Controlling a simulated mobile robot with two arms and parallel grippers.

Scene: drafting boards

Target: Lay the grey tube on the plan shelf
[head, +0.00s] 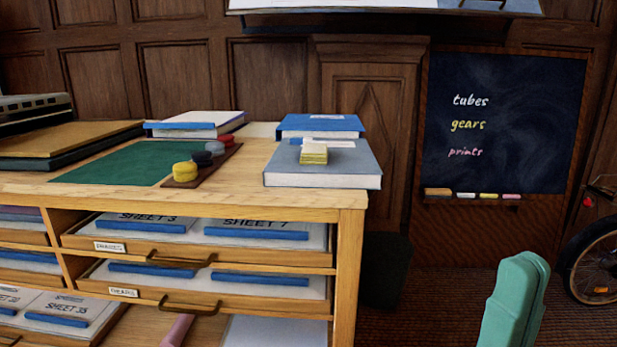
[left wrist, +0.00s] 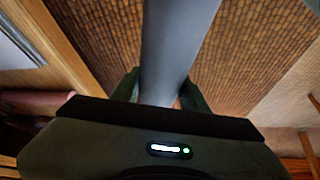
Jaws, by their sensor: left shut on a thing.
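The grey tube (left wrist: 178,45) runs up through the middle of the left wrist view, and its far end leaves the top edge. My left gripper (left wrist: 158,98) is shut on it, with a dark finger on each side. The left gripper and the tube do not show in the head view. My right gripper (head: 513,300) is a teal shape at the lower right of the head view, apart from the furniture; its opening is not clear. No shelf is marked as the plan shelf. A wooden plan cabinet (head: 345,260) stands at the left with drawers of sheets.
Books (head: 322,170), a green mat (head: 115,165) and small coloured discs (head: 185,172) lie on the cabinet top. Pulled-out drawers (head: 190,282) have projecting handles. A blackboard (head: 505,120) hangs behind, and a bicycle wheel (head: 597,262) stands at the right. Dark floor lies between.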

